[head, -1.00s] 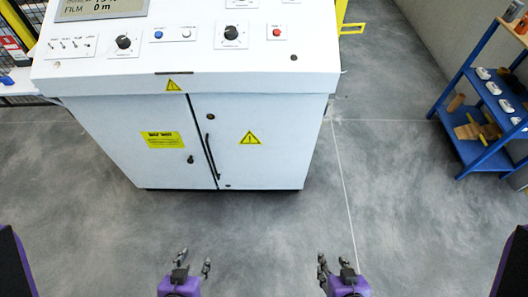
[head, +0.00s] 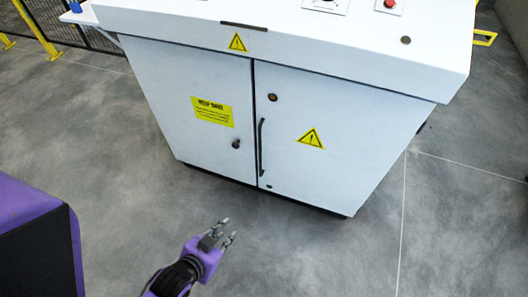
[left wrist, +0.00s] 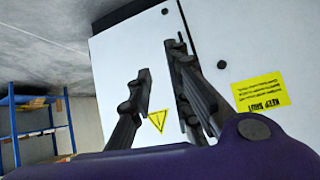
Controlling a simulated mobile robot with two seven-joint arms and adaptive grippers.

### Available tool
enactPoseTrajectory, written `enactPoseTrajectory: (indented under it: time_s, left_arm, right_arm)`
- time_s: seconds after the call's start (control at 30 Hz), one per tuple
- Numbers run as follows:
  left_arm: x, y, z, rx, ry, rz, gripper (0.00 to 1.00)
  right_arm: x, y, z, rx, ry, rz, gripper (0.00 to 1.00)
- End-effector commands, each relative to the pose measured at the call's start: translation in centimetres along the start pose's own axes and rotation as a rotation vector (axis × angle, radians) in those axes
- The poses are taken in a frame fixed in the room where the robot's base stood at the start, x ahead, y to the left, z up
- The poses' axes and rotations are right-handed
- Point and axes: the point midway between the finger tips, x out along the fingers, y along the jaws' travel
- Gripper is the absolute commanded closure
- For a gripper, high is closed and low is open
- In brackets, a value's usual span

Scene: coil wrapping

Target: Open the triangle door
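The triangle door (head: 325,135) is the right door of a white cabinet, with a yellow warning triangle (head: 311,139) and a thin black upright handle (head: 261,147) by its left edge. It looks shut. My left gripper (head: 229,229) is open and empty, below and in front of the doors in the head view, apart from the handle. In the left wrist view, the door (left wrist: 125,55) and triangle (left wrist: 157,120) appear beyond the open fingers (left wrist: 168,85). The handle cannot be made out clearly there. My right gripper is out of view.
The left door (head: 190,100) carries a yellow label and a dark knob (head: 236,144). The control top (head: 300,30) overhangs the doors. Grey floor (head: 330,250) in front is clear. A blue shelf (left wrist: 30,125) shows in the left wrist view.

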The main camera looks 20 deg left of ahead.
Motion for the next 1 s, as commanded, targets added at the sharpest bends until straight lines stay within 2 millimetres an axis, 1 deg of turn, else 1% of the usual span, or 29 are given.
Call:
enactPoseTrajectory:
  time_s: [0.03,0.07,0.1,0.17,0.2,0.27,0.3,0.4,0.5,0.6,0.63,0.7,0.77,0.83,1.0]
  left_arm:
    - [3.2,-0.5,0.2,0.013,0.037,0.003,0.82]
    - [4.6,-0.8,-0.4,0.019,0.065,0.003,0.82]
    - [6.4,-1.4,-1.3,0.024,0.101,0.002,0.82]
    - [9.0,-2.1,-2.7,0.031,0.157,0.002,0.82]
    - [10.7,-2.6,-3.7,0.036,0.197,0.002,0.82]
    - [13.3,-3.4,-5.3,0.039,0.258,0.001,0.82]
    - [14.9,-3.9,-6.4,0.041,0.298,0.002,0.82]
    - [18.5,-5.2,-9.1,0.038,0.401,0.003,0.82]
    - [21.2,-6.5,-11.8,0.027,0.499,0.007,0.82]
    - [22.6,-7.7,-14.0,0.009,0.588,0.013,0.82]
    - [22.8,-8.3,-14.7,-0.001,0.618,0.015,0.82]
    - [21.6,-9.0,-15.7,-0.036,0.664,0.024,0.82]
    - [21.1,-8.8,-16.4,-0.055,0.691,0.037,0.82]
    - [21.2,-8.7,-17.0,-0.064,0.706,0.044,0.82]
    - [23.1,-8.6,-18.4,-0.067,0.704,0.045,0.82]
  right_arm:
    - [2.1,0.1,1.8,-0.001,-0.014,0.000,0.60]
    - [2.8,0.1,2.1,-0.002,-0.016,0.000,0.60]
    - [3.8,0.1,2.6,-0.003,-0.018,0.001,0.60]
    - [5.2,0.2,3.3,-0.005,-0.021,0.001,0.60]
    - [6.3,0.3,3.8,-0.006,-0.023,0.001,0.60]
    - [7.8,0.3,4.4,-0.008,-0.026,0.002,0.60]
    - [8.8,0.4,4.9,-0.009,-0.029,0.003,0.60]
    - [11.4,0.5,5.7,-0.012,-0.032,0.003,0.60]
    - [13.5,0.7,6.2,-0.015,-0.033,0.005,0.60]
    - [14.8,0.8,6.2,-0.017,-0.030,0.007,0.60]
    - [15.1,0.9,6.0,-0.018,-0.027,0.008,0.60]
    - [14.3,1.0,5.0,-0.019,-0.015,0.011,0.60]
    - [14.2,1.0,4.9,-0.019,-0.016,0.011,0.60]
    - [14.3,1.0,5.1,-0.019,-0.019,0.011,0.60]
    - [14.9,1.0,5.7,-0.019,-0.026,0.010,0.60]
